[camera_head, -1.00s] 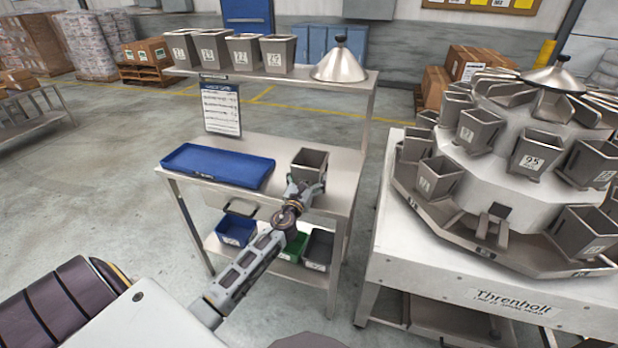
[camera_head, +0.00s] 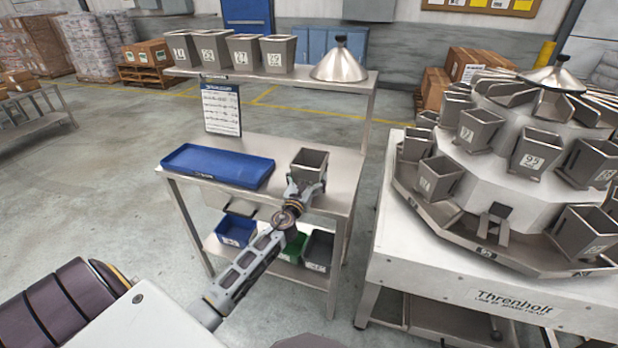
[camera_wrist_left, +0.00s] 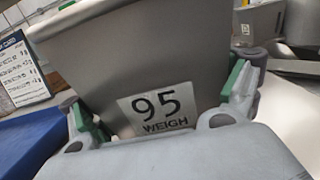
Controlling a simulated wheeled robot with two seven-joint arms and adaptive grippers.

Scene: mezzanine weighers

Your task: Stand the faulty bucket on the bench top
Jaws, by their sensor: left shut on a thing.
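A grey steel bucket (camera_head: 309,160) is held over the right part of the steel bench top (camera_head: 333,197). In the left wrist view the bucket (camera_wrist_left: 150,50) carries a white label reading "95 WEIGH" and looks slightly tilted against the camera. My left gripper (camera_head: 306,187) is shut on the bucket; its green-padded fingers (camera_wrist_left: 165,103) press both sides. The bucket's underside is hidden, so I cannot tell whether it touches the bench. My right gripper is not in view.
A blue tray (camera_head: 218,167) lies left of the bucket. Several buckets (camera_head: 228,52) and a metal cone (camera_head: 340,65) stand on the upper shelf. Bins (camera_head: 237,230) sit on the lower shelf. The multihead weigher (camera_head: 490,205), with several buckets, stands to the right.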

